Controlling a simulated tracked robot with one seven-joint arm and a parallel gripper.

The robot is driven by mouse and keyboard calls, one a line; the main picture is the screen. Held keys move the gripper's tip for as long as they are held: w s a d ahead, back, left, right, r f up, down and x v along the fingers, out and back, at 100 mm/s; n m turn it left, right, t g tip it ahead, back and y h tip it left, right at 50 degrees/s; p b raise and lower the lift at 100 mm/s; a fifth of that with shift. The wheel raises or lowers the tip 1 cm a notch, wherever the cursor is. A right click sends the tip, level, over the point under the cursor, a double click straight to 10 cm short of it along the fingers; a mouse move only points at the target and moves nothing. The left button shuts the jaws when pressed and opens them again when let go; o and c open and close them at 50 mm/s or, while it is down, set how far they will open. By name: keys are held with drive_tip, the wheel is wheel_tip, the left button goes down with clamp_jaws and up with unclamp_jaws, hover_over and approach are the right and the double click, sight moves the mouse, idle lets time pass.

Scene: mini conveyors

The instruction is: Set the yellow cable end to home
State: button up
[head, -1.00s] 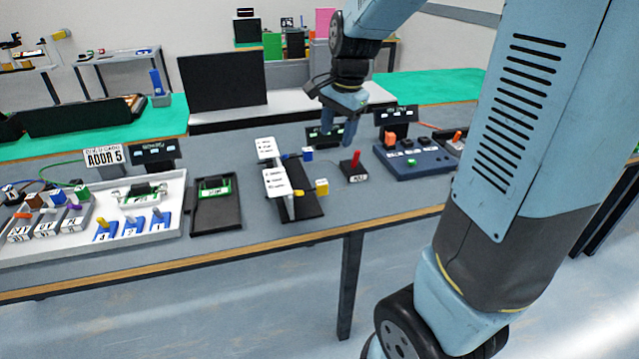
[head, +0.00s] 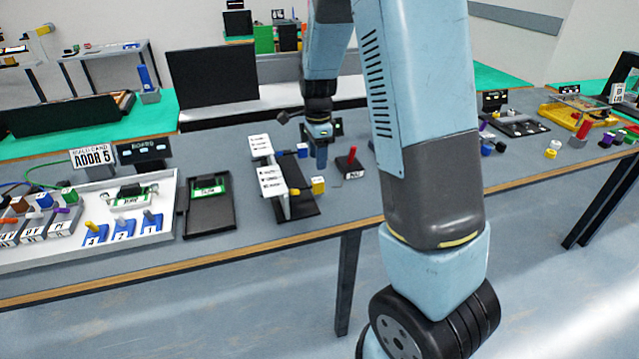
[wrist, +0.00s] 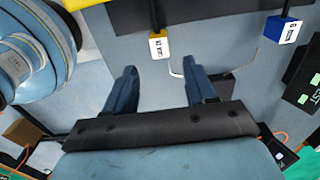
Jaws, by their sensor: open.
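The yellow cable end (head: 318,185) is a small yellow block at the right side of a black fixture plate (head: 302,208) with white labelled plates (head: 271,181). In the wrist view the yellow cable end (wrist: 158,46) has a white label and a dark cable, and lies beyond my fingertips, between their lines. A blue cable end (head: 302,150) is behind it; it also shows at the upper right of the wrist view (wrist: 282,30). Any home mark cannot be made out.
A black tray with a green board (head: 208,205) and a white tray (head: 176,205) lie left. My arm hides part of the table right of the lever.

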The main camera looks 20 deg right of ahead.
sight(318, 180)
wheel_tip(318, 180, down, 10)
drive_tip(key=shift+f, duration=0.1)
idle(0.4)
drive_tip(key=shift+c, duration=0.4)
clamp_jaws()
